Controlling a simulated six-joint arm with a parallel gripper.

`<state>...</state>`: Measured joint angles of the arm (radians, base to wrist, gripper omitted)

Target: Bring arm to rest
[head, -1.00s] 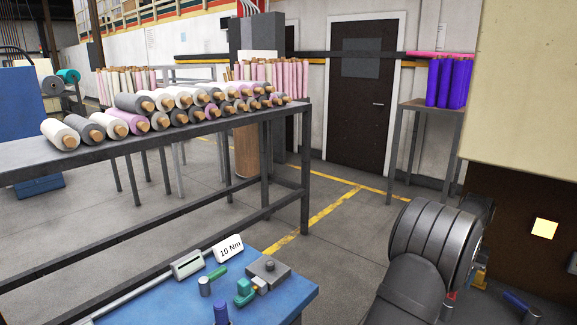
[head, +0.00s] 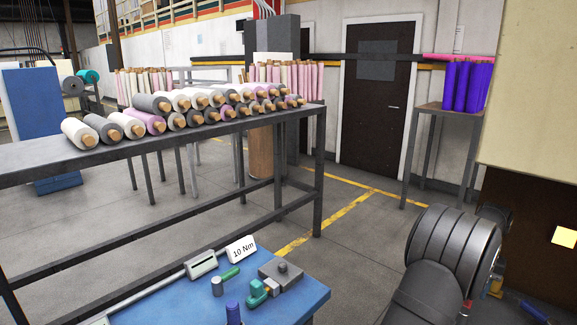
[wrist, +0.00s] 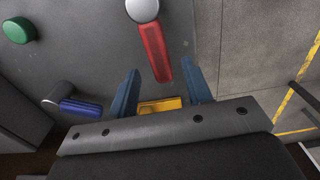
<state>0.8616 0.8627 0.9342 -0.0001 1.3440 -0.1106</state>
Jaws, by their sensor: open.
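My gripper (wrist: 160,72) shows in the wrist view as two blue fingers spread apart, open. A red handle with a pale round end (wrist: 153,45) lies beyond and between the fingertips, with a gap on either side. A yellow piece (wrist: 160,105) shows between the fingers nearer the palm. I cannot tell how far below the fingers these are. In the head view my dark arm is at the lower right, and its gripper is hidden behind it.
A blue-handled tool (wrist: 80,108) and a green round piece (wrist: 18,30) lie on the grey surface. The blue bench (head: 190,300) holds small tools and a "10 Nm" card (head: 241,250). Felt rolls (head: 150,122) fill a dark table. Purple rolls (head: 461,86) stand on a side table.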

